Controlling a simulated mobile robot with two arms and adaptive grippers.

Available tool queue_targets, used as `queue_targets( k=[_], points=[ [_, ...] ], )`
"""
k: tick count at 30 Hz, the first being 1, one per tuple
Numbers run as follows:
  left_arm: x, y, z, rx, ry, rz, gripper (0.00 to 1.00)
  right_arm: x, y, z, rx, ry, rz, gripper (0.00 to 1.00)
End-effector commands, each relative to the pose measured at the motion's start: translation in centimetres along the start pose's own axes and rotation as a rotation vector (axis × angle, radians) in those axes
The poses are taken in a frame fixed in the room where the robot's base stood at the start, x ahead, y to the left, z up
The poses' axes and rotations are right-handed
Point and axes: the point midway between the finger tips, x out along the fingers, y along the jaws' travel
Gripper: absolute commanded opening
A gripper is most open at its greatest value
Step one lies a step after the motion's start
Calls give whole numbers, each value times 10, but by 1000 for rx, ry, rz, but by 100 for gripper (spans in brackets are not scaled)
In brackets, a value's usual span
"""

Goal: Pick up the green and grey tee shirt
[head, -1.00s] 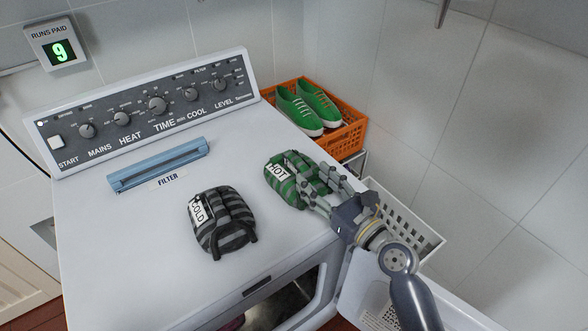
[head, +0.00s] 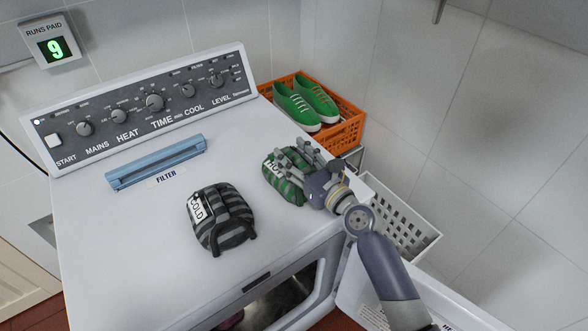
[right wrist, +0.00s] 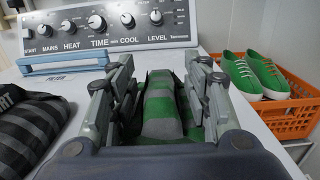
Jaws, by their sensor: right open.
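The green and grey striped tee shirt (head: 281,187) lies folded on the dryer top at the right, with a white tag reading HOT partly covered. My right gripper (head: 290,163) reaches over it from the right in the head view and hides part of it. In the right wrist view the shirt (right wrist: 162,108) sits between the two open fingers of the gripper (right wrist: 160,95). I cannot tell whether the fingers touch the cloth. My left gripper is not in view.
A black and grey striped folded garment (head: 223,220) tagged COLD lies to the left on the dryer (head: 120,245). An orange crate (head: 347,128) with green shoes (head: 305,103) stands behind, and a white basket (head: 408,225) sits at the right. The dryer door hangs open in front.

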Motion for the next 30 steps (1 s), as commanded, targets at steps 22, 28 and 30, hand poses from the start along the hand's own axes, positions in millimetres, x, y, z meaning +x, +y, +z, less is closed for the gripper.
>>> queue_targets(
  k=[22, 28, 30],
  points=[
    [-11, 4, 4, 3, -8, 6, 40, 0, 0, 25, 1, -7, 0, 0],
    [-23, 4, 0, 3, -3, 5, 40, 0, 0, 66, 1, -8, -1, 0],
    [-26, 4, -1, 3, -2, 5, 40, 0, 0, 78, 0, -8, -1, 0]
  ],
)
